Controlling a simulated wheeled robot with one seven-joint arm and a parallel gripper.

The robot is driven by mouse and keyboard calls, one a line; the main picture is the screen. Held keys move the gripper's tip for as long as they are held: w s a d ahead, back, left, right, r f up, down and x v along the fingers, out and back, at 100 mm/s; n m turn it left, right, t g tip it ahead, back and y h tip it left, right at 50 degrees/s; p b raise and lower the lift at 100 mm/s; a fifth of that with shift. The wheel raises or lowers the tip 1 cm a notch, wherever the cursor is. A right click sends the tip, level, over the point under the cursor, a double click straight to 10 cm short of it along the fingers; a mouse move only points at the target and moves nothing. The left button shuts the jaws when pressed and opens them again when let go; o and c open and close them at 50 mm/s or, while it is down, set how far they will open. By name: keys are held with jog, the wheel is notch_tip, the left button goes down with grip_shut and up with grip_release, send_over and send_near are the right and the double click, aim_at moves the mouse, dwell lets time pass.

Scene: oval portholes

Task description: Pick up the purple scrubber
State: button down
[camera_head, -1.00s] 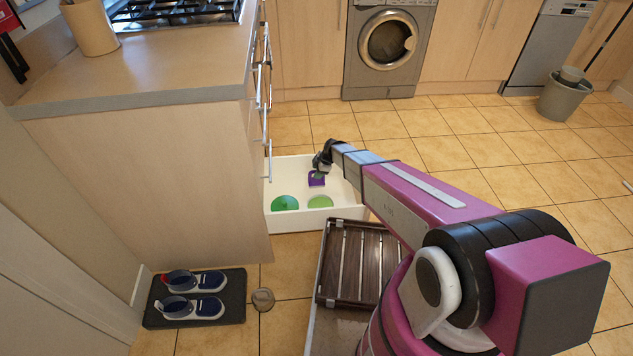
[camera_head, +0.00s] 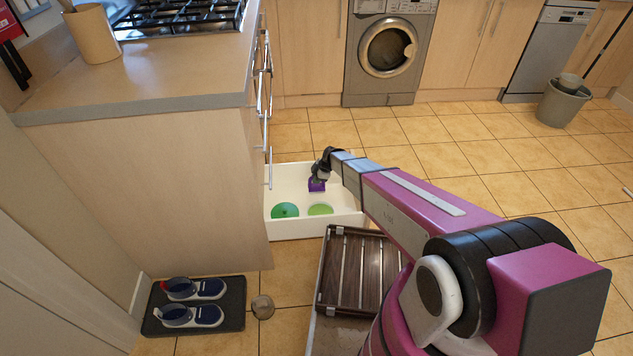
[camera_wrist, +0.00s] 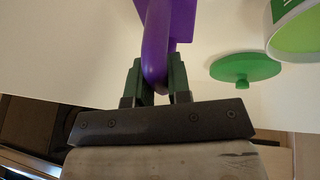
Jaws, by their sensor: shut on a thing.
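The purple scrubber (camera_head: 316,185) is in the open white drawer (camera_head: 345,221), toward its back middle in the head view. In the wrist view its purple handle (camera_wrist: 157,45) stands between the two dark green fingers. My gripper (camera_wrist: 157,90) is shut on this handle. In the head view my gripper (camera_head: 318,176) is small and dark, right above the scrubber, and hides part of it. I cannot tell from these frames whether the scrubber touches the drawer floor.
A dark green round thing (camera_head: 285,211) and a light green round thing (camera_head: 320,209) are in the drawer's front part. The counter side (camera_head: 150,180) rises left of the drawer. A slatted brown rack (camera_head: 355,268) is in front.

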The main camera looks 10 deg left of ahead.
jog(key=r, duration=0.1)
jog(key=s+r, duration=0.1)
jog(key=r, duration=0.2)
jog(key=shift+s+a+r, duration=0.15)
jog(key=shift+s+a, duration=0.05)
jog(key=shift+a, duration=0.1)
jog(key=s+a+r, duration=0.5)
jog(key=s+r, duration=0.1)
jog(key=s, duration=0.2)
jog(key=shift+s+a, duration=0.25)
jog(key=shift+a, duration=0.05)
